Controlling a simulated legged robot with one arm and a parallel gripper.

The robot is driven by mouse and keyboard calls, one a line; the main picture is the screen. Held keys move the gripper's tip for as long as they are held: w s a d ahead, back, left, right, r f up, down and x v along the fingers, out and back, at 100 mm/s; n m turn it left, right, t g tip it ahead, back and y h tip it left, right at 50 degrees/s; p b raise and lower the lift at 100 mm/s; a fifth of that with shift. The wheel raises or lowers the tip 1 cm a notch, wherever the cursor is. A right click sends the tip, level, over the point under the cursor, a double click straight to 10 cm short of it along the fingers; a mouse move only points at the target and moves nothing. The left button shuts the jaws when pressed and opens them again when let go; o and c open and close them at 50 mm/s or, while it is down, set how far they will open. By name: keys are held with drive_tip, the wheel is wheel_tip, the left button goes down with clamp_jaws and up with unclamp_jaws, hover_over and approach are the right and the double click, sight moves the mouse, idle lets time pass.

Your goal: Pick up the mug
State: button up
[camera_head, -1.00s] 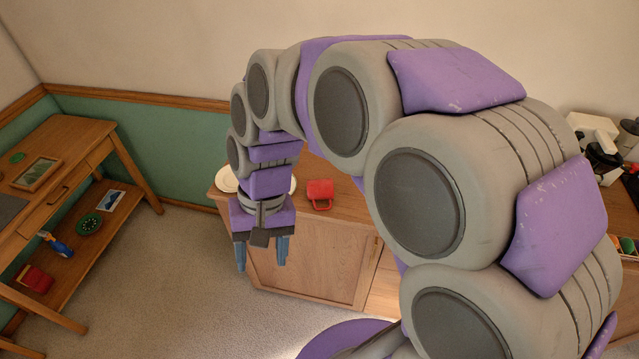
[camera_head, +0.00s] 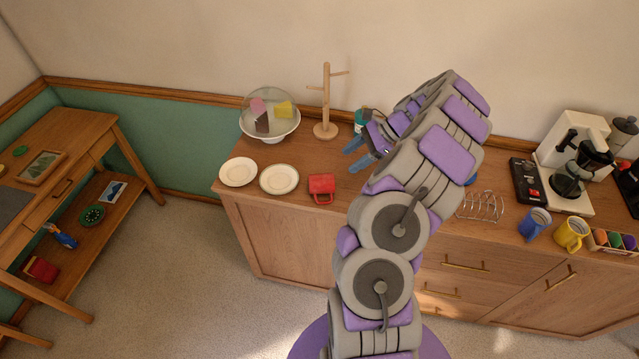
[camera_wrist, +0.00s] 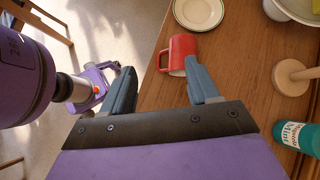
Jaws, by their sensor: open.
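A red mug (camera_head: 322,187) is on the wooden sideboard near its front edge, with its handle toward that edge. It also shows in the wrist view (camera_wrist: 180,50), just beyond the tip of the right-hand finger. My gripper (camera_head: 356,153) is open and empty above the sideboard, to the right of and behind the mug in the head view. In the wrist view my gripper (camera_wrist: 160,78) has its fingers spread, with the sideboard edge and floor between them. I cannot tell whether a finger touches the mug. A blue mug (camera_head: 535,223) and a yellow mug (camera_head: 571,233) stand farther right.
On the sideboard (camera_head: 275,215), two plates (camera_head: 279,179) (camera_head: 238,172) lie left of the red mug. A domed cake stand (camera_head: 270,115) and wooden mug tree (camera_head: 326,110) stand behind. A teal container (camera_wrist: 297,137) is near my gripper. A toast rack (camera_head: 480,206) and coffee maker (camera_head: 575,160) are right.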

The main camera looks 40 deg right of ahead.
drive_tip(key=s+d+f+m, duration=0.3)
drive_tip(key=d+f, duration=0.1)
drive_tip(key=d, duration=0.2)
drive_tip(key=t+b, duration=0.1)
approach(322, 189)
drive_tip(key=f, duration=0.1)
drive_tip(key=s+f, duration=0.1)
drive_tip(key=shift+d+f+h, duration=0.1)
drive_tip(key=shift+f+h, duration=0.2)
drive_tip(key=shift+f, duration=0.1)
drive_tip(key=shift+w+a+f+b, duration=0.15)
drive_tip(key=shift+w+f+b, duration=0.05)
drive_tip(key=shift+f, duration=0.2)
drive_tip(key=shift+w+a+f+b, duration=0.1)
drive_tip(key=shift+w+f+b, duration=0.1)
drive_tip(key=shift+f, duration=0.2)
drive_tip(key=b+x, duration=0.1)
drive_tip(key=x, duration=0.3)
drive_tip(key=shift+s+a, duration=0.1)
drive_tip(key=shift+a, duration=0.25)
drive_tip(key=shift+c, duration=0.2)
drive_tip(key=c, duration=0.8)
drive_tip(key=shift+f, duration=0.1)
drive_tip(key=shift+c, duration=0.2)
